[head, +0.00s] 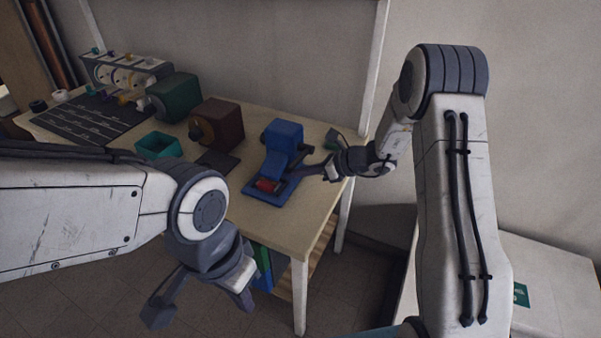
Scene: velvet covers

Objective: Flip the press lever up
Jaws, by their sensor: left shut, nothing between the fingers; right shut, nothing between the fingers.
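The blue press (283,138) stands on a blue base plate (262,196) near the right end of the table. A red piece (268,186) sits low at its front. A dark bar (303,153), which may be the lever, shows along its right side; its exact angle is hard to tell. My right gripper (309,171) is shut and empty, just right of the press, with its tip close to the bar's side. I cannot tell whether it touches.
A dark red box (217,124) with a knob, a green box (174,97) and a teal open tray (158,146) stand left of the press. A dark mat (85,120) and a spool rack (122,74) are further left. The table's front right corner (300,235) is bare.

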